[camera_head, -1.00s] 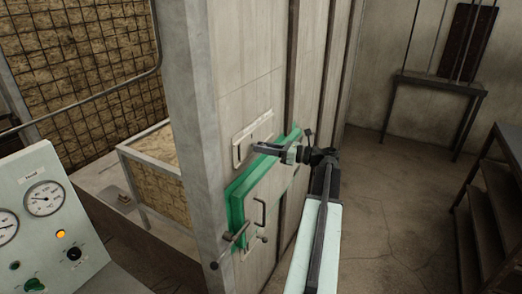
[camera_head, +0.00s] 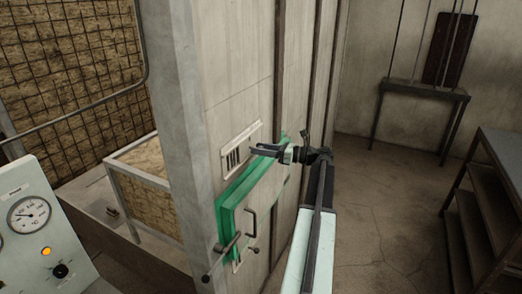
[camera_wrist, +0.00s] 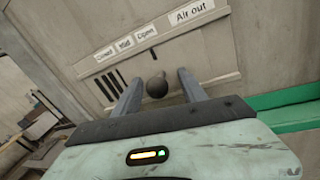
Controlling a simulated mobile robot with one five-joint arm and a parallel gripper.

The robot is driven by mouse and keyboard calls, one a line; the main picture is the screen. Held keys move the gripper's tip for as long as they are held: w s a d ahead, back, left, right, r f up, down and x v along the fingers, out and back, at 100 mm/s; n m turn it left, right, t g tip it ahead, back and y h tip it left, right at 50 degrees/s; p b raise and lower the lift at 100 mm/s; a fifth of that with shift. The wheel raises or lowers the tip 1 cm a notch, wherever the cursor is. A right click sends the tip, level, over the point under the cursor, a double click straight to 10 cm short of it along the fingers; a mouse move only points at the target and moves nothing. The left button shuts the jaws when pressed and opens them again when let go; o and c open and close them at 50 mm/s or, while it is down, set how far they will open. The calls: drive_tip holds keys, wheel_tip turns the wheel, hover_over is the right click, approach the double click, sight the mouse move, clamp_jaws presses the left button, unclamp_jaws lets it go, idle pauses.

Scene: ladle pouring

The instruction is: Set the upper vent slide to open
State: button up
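The upper vent (camera_head: 241,149) is a pale framed plate on the wall, above the green-framed hatch. In the wrist view, the vent (camera_wrist: 190,58) has labels "Closed", "Half", "Open" and "Air out". Several dark slots (camera_wrist: 110,85) show uncovered at its left. The slide's round dark knob (camera_wrist: 157,86) stands between my gripper's fingers. A small dark pointer (camera_wrist: 153,53) sits just under the "Open" label. My gripper (camera_wrist: 160,84) is open, a finger on each side of the knob with visible gaps. In the head view, my gripper (camera_head: 258,150) is at the vent's right part.
The green hatch frame (camera_head: 232,192) lies just below the vent, with a handle (camera_head: 251,222) and a lever (camera_head: 222,256) sticking out. A gauge panel (camera_head: 35,225) stands at the left. Dark shelves (camera_head: 485,200) stand at the right, with open floor between.

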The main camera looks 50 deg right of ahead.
drive_tip(key=v, duration=0.7)
drive_tip(key=shift+s+d, duration=0.2)
drive_tip(key=shift+s, duration=0.15)
